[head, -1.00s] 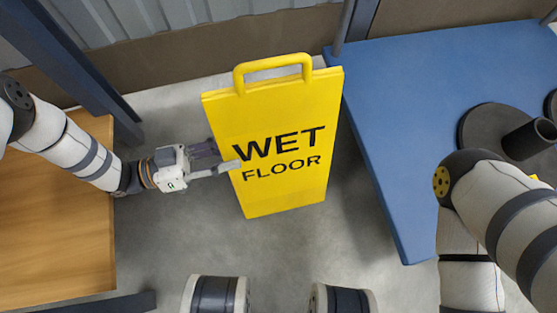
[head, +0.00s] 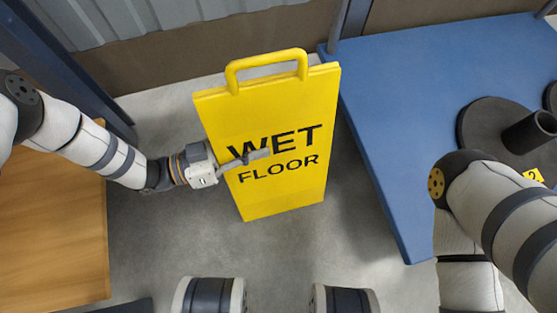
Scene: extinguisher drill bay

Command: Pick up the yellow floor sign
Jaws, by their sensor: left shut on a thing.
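The yellow floor sign (head: 285,190) stands upright in the middle of the head view, with black "WET FLOOR" lettering and a loop handle on top. My left gripper (head: 255,157) reaches in from the left and is shut on the left edge of the sign. One finger lies across the front face over the lettering; the other finger is hidden behind the panel. My right arm shows at the right, but its gripper is out of view.
A wooden surface (head: 50,240) lies at the left. A blue platform (head: 400,130) stands close to the sign's right, bearing a dark round base with a stub tube (head: 528,135) and a small yellow tag (head: 533,175). Grey floor (head: 150,240) is clear in front.

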